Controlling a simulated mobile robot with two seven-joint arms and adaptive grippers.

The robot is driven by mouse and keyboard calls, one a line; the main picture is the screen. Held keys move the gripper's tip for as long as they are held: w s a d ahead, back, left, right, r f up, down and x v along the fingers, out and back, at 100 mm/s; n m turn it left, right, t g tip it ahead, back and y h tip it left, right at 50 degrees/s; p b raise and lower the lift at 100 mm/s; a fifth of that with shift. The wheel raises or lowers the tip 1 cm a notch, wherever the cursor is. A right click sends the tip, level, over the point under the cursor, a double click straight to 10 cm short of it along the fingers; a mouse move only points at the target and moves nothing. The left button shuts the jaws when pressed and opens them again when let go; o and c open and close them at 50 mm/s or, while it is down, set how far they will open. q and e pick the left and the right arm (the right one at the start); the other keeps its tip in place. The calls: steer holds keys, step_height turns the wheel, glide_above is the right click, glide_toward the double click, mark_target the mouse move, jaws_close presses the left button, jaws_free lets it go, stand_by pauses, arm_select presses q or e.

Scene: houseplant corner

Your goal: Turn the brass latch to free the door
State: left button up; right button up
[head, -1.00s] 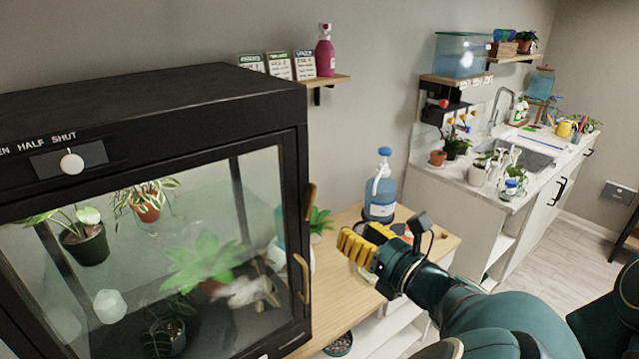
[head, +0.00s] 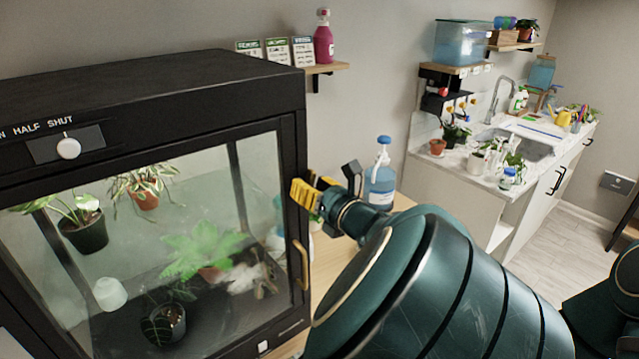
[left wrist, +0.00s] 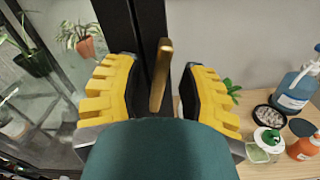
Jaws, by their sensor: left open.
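The brass latch (left wrist: 161,75) is a narrow upright bar on the black door frame in the left wrist view. In the head view it is hidden behind my left gripper. My left gripper (head: 306,194) is at the right edge of the cabinet door. It is open, with its yellow ribbed fingers on either side of the latch and a visible gap to each. The glass door (head: 150,240) sits in its black frame, flush with the cabinet. A brass pull handle (head: 300,265) is lower on the same edge. My right gripper is not in view.
A blue pump bottle (head: 381,178) stands on the wooden top right of the cabinet. The left wrist view shows an orange bottle (left wrist: 304,146) and a dark dish (left wrist: 270,118) there. A small shelf (head: 327,68) is above.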

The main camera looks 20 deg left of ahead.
arm_select(q)
jaws_close()
stand_by(0.3)
steer(key=shift+a+n, duration=0.1)
steer(key=shift+n, duration=1.6)
steer(key=shift+r, duration=0.1)
jaws_free()
